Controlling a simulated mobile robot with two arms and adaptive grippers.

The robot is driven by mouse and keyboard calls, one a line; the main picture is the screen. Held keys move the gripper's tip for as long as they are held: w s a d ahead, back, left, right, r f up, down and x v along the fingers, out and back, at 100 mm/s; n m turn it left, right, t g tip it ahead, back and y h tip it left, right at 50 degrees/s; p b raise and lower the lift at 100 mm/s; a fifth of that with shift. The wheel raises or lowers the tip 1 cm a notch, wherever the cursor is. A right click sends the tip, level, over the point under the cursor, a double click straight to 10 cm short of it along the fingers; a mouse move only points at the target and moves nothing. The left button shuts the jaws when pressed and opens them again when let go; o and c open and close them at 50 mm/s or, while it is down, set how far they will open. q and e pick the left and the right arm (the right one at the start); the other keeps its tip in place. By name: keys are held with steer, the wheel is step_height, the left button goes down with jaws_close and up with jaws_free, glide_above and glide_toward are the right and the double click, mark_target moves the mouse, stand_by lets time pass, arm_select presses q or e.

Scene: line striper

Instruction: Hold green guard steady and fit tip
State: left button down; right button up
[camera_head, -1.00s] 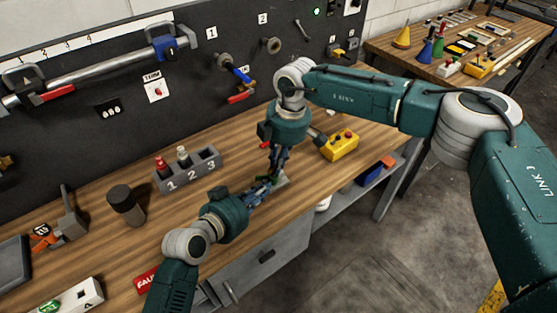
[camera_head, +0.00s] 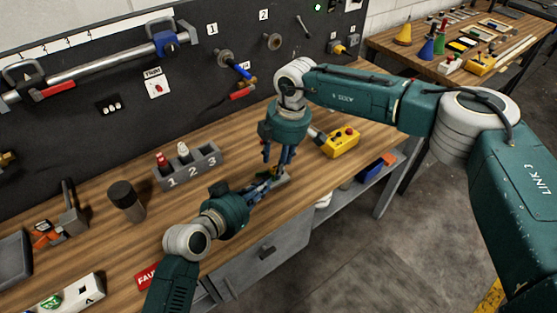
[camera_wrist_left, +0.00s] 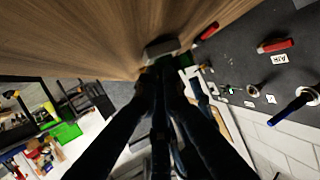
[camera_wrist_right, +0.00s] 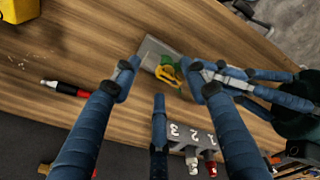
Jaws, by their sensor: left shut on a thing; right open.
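My left gripper (camera_head: 266,186) is shut on the green guard (camera_wrist_right: 178,67), just above a small grey block (camera_wrist_right: 152,50) on the bench. The guard is mostly hidden by fingers in the head view; a bit of green shows at the fingertips in the left wrist view (camera_wrist_left: 166,60). A yellow piece (camera_wrist_right: 165,75), possibly the tip, sits against the guard; I cannot tell whether it is seated. My right gripper (camera_head: 275,160) is open above the guard, its fingers spread around the yellow piece without visibly holding it.
A numbered grey holder (camera_head: 192,172) has a red item in slot 1, a white one in slot 2, and slot 3 looks empty. A dark cylinder (camera_head: 126,201) stands left of it. A yellow control box (camera_head: 341,143) is at right.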

arm_select(q)
steer(key=shift+f, duration=0.15)
arm_select(e)
steer(key=shift+r, duration=0.1)
steer(key=shift+s+d+r, duration=0.1)
steer(key=shift+d+r, duration=0.05)
steer(key=shift+r, duration=1)
steer(key=shift+s+d+r, duration=0.1)
steer(key=shift+d+r, duration=0.05)
steer(key=shift+r, duration=0.95)
steer(key=shift+s+d+r, duration=0.1)
steer(key=shift+d+r, duration=0.05)
steer(key=shift+r, duration=1)
steer(key=shift+w, duration=0.1)
arm_select(q)
steer(key=c, duration=1.8)
jaws_free()
steer(key=shift+w, duration=0.1)
steer(key=shift+c, duration=0.2)
arm_select(e)
steer(key=shift+f, duration=0.1)
